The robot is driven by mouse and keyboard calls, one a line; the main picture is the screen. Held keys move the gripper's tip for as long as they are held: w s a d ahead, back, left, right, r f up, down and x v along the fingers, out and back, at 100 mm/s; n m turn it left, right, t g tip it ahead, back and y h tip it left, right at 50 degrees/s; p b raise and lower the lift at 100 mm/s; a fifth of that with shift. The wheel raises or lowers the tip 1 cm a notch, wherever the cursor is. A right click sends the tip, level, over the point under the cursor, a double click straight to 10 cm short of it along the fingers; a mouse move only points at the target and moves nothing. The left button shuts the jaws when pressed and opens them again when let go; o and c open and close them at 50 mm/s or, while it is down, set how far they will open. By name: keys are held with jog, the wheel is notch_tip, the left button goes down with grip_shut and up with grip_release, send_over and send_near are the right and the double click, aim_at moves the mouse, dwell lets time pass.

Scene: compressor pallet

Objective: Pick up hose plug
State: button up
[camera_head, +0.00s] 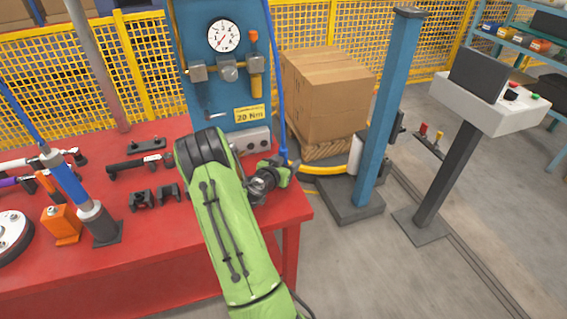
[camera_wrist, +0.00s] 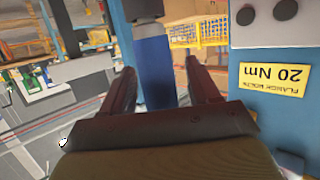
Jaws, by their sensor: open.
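A thin blue hose (camera_head: 280,80) hangs down beside the blue gauge panel, and its lower end meets my gripper (camera_head: 281,168) at the right end of the red table. In the wrist view, a blue cylinder (camera_wrist: 154,70) with a dark grey collar, which looks like the hose plug, stands between the two fingers of my gripper (camera_wrist: 165,88). The fingers are apart, with gaps visible on both sides of it. The wrist picture is upside down. The plug's far side is hidden, and in the head view it is too small to make out clearly.
The blue gauge panel (camera_head: 222,90) with a yellow 20 Nm label stands left of my gripper. The red table (camera_head: 160,235) holds several tools and dark brackets. Cardboard boxes (camera_head: 325,95) and a blue post (camera_head: 385,115) stand to the right, with grey floor between.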

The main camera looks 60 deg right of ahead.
grip_shut()
dwell(0.3)
jog(key=shift+r, duration=0.1)
